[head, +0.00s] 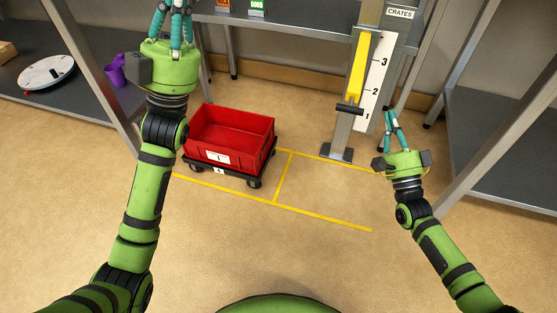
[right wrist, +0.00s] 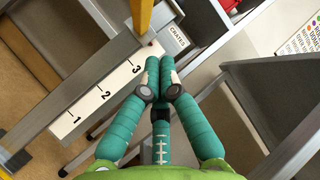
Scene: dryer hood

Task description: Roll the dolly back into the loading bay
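A black dolly (head: 254,174) with small wheels stands on the floor in the head view and carries an empty-looking red crate (head: 228,132) with a white label. It sits behind the yellow front floor line and left of the short yellow divider (head: 283,178). My left gripper (head: 174,12) is at the top left, above and behind the crate in the picture; its fingertips are cut off or unclear. My right gripper (head: 389,114) is right of the grey post, away from the dolly. In the right wrist view its fingertips (right wrist: 162,66) meet with nothing between them.
A grey post (head: 343,142) holds a yellow bar (head: 356,68), a black handle (head: 350,108) and a scale (head: 378,85) marked 1 to 3. Metal shelves stand left, behind and right (head: 505,150). A purple cup (head: 116,72) is on the left shelf. The floor right of the divider is clear.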

